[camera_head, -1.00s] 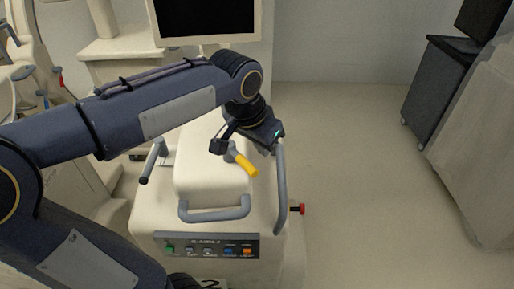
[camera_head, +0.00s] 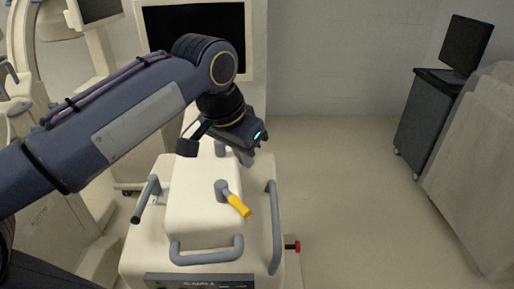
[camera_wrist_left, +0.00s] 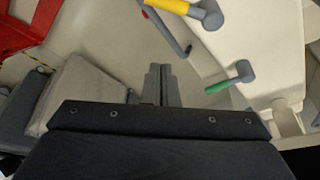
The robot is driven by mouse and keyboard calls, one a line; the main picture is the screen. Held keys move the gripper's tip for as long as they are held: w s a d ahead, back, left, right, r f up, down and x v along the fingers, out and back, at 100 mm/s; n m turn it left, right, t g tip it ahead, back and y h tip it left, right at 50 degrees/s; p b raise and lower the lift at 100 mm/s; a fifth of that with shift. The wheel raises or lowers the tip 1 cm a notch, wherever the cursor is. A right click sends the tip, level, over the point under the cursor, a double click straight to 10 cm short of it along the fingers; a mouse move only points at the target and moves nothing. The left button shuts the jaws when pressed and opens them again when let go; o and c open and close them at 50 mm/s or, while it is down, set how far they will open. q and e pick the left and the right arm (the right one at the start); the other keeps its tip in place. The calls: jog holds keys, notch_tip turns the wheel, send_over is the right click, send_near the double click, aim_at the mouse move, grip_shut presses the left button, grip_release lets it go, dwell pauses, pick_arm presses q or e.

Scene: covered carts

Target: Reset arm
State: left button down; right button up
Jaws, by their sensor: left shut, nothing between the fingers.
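My left arm comes in from the left in the head view. Its left gripper (camera_head: 246,158) hangs above the back of a white cart, apart from the yellow-tipped lever (camera_head: 234,199). The gripper's fingers also show in the left wrist view (camera_wrist_left: 161,84), shut together with nothing between them. The yellow-tipped lever also shows at the top of the wrist view (camera_wrist_left: 186,9). A green-tipped lever (camera_wrist_left: 231,77) is to the right of the fingers there. My right gripper is not in view.
The white cart (camera_head: 195,228) has grey side handles, a front handle (camera_head: 207,250) and a red knob (camera_head: 292,246) on its right. A screen (camera_head: 197,35) stands behind. A black cabinet (camera_head: 428,118) and a covered cart (camera_head: 480,165) are at right. The middle floor is clear.

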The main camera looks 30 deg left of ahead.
pick_arm(q)
jog(key=s+d+f+n+h, duration=0.1)
jog(key=s+d+f, duration=0.1)
jog(key=s+f, duration=0.4)
jog(key=s+d+f+n+t+h, duration=0.1)
jog(key=s+d+f+n+h, duration=0.1)
jog(key=s+f, duration=0.5)
notch_tip(320, 180, down, 5)
jog(key=shift+d+n+t, duration=0.3)
jog(key=shift+d, duration=0.4)
jog(key=shift+a, duration=0.1)
